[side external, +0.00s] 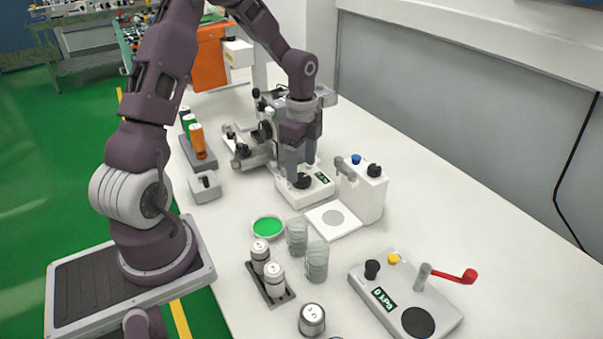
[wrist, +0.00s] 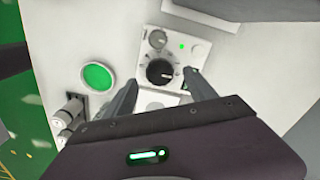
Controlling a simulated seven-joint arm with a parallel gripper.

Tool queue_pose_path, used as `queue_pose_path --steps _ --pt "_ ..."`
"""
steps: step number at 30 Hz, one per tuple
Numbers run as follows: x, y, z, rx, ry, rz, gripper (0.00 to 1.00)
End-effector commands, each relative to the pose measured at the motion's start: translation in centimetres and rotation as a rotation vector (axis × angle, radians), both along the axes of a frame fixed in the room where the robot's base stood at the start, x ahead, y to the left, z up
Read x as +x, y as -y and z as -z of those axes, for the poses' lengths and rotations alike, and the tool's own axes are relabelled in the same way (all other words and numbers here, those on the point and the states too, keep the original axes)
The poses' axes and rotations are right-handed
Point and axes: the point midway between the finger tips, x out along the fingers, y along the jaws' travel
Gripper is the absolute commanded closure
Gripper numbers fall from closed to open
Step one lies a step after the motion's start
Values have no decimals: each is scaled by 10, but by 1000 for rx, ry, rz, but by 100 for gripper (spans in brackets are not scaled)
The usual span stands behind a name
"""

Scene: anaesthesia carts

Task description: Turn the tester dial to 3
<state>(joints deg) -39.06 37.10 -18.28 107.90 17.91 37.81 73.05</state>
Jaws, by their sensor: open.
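The tester is a white box (side external: 318,190) with a black dial (side external: 302,181) and a small green display (side external: 322,178). In the wrist view the black dial (wrist: 160,73) has a pale pointer mark towards the right and small marks around it; their numbers are too small to read. My gripper (side external: 301,168) points down over the tester, its fingers close above or beside the dial. In the wrist view my gripper (wrist: 160,78) is open, with one fingertip left and one right of the dial, apparently apart from it. The right finger partly hides the display.
A white dispenser-like unit (side external: 370,195) with blue and black knobs stands close right of the tester. A green round dish (side external: 268,227), clear cups (side external: 317,262) and a rack of vials (side external: 270,285) stand nearer the camera. Grey equipment (side external: 250,150) stands behind left.

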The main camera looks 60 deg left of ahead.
Motion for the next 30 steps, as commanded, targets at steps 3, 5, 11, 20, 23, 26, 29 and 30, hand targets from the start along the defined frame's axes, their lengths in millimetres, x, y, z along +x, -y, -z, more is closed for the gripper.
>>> queue_pose_path --steps 3,5,11,20,23,26,29,30 --pt "-1 1 20 -1 -3 1 35" --pt "0 1 27 0 -1 0 35" --pt "0 1 33 0 0 -1 35" --pt "0 1 32 0 0 -2 72" --pt "0 1 32 1 0 -2 92" --pt "0 1 32 1 0 -3 97" --pt "0 0 32 1 0 -11 97" --pt "0 0 32 1 0 -19 97"
